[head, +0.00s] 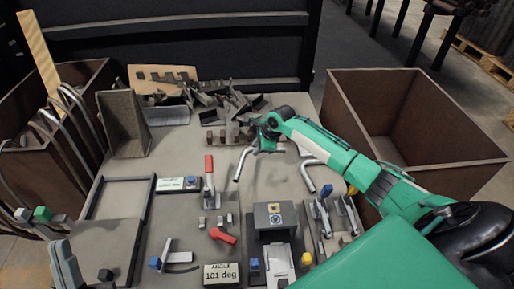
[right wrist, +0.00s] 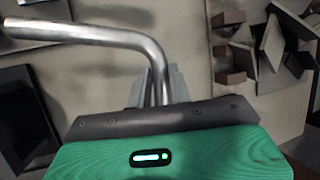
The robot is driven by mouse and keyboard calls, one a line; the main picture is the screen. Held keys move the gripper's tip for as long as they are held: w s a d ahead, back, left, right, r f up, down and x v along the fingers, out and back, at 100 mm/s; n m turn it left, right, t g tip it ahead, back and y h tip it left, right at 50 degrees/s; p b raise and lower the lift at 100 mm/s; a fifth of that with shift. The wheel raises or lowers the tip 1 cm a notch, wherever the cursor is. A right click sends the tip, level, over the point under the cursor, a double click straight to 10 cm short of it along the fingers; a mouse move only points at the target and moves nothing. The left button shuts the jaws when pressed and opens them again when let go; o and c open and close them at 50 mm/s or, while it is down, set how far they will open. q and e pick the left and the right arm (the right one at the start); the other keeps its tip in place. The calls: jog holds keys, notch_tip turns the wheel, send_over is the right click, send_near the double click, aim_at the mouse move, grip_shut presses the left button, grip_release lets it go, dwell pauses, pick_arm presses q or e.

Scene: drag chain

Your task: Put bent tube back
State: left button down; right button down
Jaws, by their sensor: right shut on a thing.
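My right gripper (head: 262,148) is over the back middle of the table in the head view, shut on a silver bent tube (head: 240,164). In the right wrist view, the bent tube (right wrist: 95,34) runs in from the left, curves, and goes down between the grey fingers (right wrist: 155,95). Its gripped end is hidden by the gripper body. The head view does not clearly show whether the tube touches the table. A second silver bent tube (head: 309,174) lies on the table to the right of the gripper.
A brown crate (head: 75,84) at the left has several long bent tubes leaning on it. A brown crate (head: 420,87) at the right looks empty. Metal offcuts (head: 228,104) lie at the back. Clamps, a red-handled toggle (head: 209,172) and an angle display (head: 221,274) occupy the front.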

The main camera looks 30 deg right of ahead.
jog(key=shift+r+p, duration=0.15)
jog(key=shift+p, duration=0.15)
jog(key=shift+n+p, duration=0.4)
jog(key=shift+f, duration=0.3)
notch_tip(320, 180, down, 2)
jog(key=shift+f, duration=0.25)
pick_arm(q)
jog(key=shift+w+d+f+g, duration=0.25)
jog(key=shift+f+g, duration=0.25)
jog(key=shift+f, duration=0.2)
jog(key=shift+w+d+f+g, duration=0.25)
jog(key=shift+f+g, duration=0.25)
jog(key=shift+f, duration=0.15)
jog(key=shift+w+d+f+g, duration=0.25)
jog(key=shift+f+g, duration=0.25)
jog(key=shift+f, duration=0.2)
pick_arm(e)
jog(key=shift+f, duration=1.1)
pick_arm(q)
jog(key=shift+r+p, duration=0.3)
jog(key=shift+r, duration=0.2)
pick_arm(e)
jog(key=shift+r, duration=0.1)
pick_arm(q)
jog(key=shift+r+p, duration=0.3)
jog(key=shift+p, duration=0.05)
jog(key=shift+r, duration=0.1)
